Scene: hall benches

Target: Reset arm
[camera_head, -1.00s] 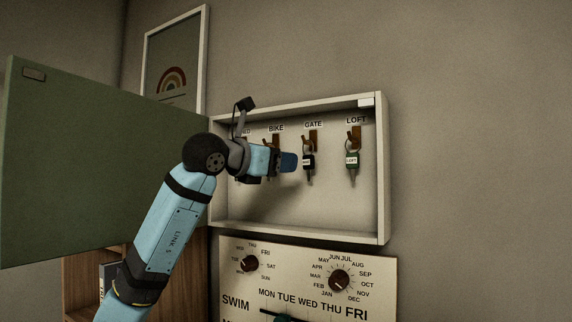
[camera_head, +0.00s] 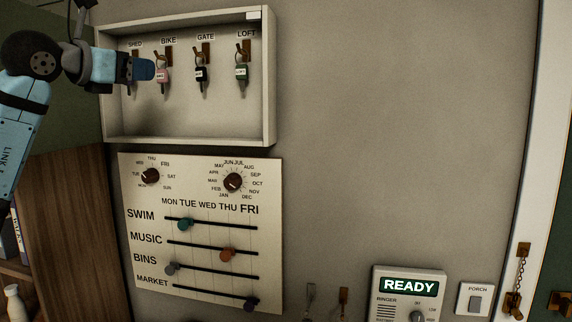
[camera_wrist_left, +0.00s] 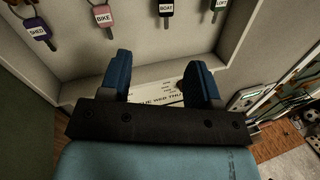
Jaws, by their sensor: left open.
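My left gripper (camera_head: 142,69) is open in front of the left part of the white key cabinet (camera_head: 189,141). In the left wrist view its two blue fingers (camera_wrist_left: 158,75) stand apart with nothing between them. The pink BIKE key (camera_head: 162,76) hangs on its hook just right of the fingertips in the head view; in the left wrist view the BIKE key (camera_wrist_left: 103,18) hangs beyond the fingers, apart from them. The purple SHED key (camera_wrist_left: 38,30) hangs further left; my gripper mostly hides it in the head view. My right gripper is not in view.
Below is a planner board (camera_head: 210,215) with dials and sliders. A READY panel (camera_head: 408,290) and a switch (camera_head: 475,300) are lower right.

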